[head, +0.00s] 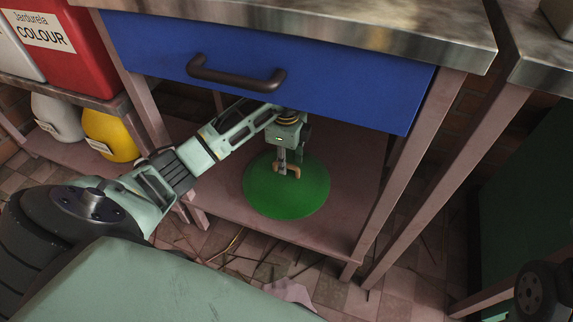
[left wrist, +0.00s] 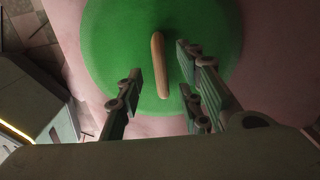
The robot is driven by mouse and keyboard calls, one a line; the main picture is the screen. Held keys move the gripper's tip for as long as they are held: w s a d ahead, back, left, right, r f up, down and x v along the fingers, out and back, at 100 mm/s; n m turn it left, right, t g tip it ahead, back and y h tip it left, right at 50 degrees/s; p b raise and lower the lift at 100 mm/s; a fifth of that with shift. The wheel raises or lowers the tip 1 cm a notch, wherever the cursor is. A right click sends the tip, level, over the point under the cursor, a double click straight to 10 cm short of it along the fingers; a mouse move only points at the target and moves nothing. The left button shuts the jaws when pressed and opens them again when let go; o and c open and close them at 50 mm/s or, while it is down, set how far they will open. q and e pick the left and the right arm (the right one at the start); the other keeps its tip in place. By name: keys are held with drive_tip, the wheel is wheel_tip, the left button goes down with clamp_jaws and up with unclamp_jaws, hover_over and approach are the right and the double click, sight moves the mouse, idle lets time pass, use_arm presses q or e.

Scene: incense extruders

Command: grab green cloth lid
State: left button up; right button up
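The green cloth lid (head: 290,200) is a round disc on the lower shelf under the blue drawer. The left wrist view shows its green surface (left wrist: 115,40) with an upright-looking tan wooden handle (left wrist: 160,65) at its middle. My left gripper (head: 286,172) reaches in from the left, above the lid at its handle. In the left wrist view my left gripper (left wrist: 158,95) is open, its fingers on either side of the handle with gaps, so they look apart from it. My right gripper is not seen.
The blue drawer (head: 330,75) with its dark handle hangs above my left gripper. Table legs (head: 400,170) stand to the right. A red container (head: 75,50), a white jug (head: 57,117) and a yellow jug (head: 110,135) are at left. The shelf (head: 350,210) is otherwise clear.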

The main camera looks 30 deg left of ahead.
use_arm(q)
drive_tip(key=shift+f+b, duration=0.55)
drive_tip(key=shift+f, duration=0.85)
clamp_jaws()
